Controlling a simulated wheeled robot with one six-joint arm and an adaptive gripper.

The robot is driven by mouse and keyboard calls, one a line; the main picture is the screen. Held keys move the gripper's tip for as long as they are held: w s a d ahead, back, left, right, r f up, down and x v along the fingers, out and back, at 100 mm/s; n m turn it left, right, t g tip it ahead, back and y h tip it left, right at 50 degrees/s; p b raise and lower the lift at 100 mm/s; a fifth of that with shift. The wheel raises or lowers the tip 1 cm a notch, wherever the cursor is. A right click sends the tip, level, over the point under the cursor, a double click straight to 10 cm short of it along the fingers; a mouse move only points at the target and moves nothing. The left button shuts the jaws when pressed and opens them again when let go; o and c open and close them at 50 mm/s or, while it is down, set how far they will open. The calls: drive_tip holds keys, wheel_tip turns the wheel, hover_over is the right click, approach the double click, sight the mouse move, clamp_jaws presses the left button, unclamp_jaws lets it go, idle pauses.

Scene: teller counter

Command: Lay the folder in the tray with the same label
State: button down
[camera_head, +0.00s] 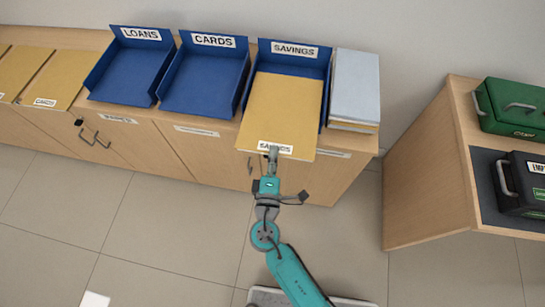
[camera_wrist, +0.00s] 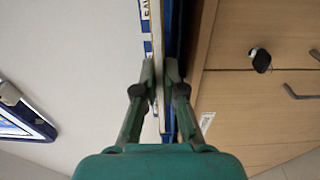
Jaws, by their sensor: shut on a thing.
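A yellow folder (camera_head: 279,108) with a SAVINGS label on its near edge lies over the blue SAVINGS tray (camera_head: 322,72). Its near end sticks out past the tray's open front and the counter edge. I cannot tell whether it rests on the tray floor. My gripper (camera_head: 271,154) is shut on the folder's near edge, at the label. In the wrist view my gripper (camera_wrist: 160,75) pinches the folder (camera_wrist: 158,45), seen edge-on. Blue LOANS (camera_head: 130,75) and CARDS (camera_head: 203,80) trays stand to the left, both empty.
A stack of grey and yellow folders (camera_head: 354,85) stands right beside the SAVINGS tray. A yellow CARDS folder (camera_head: 57,77) and another yellow folder (camera_head: 20,70) lie at the counter's left. A separate wooden unit (camera_head: 430,170) at right holds a green box (camera_head: 513,106) and a black box (camera_head: 522,185).

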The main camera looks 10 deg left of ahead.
sight(278, 137)
drive_tip(key=shift+w+f, duration=0.25)
drive_tip(key=shift+w, duration=0.5)
drive_tip(key=shift+w+f, duration=0.25)
drive_tip(key=shift+w, duration=0.45)
drive_tip(key=shift+w+d, duration=0.15)
drive_tip(key=shift+w, duration=2.1)
drive_tip(key=shift+w+f, duration=0.15)
drive_tip(key=shift+f, duration=0.25)
drive_tip(key=c, duration=1.2)
unclamp_jaws()
drive_tip(key=s, duration=1.2)
drive_tip(key=shift+d, duration=0.25)
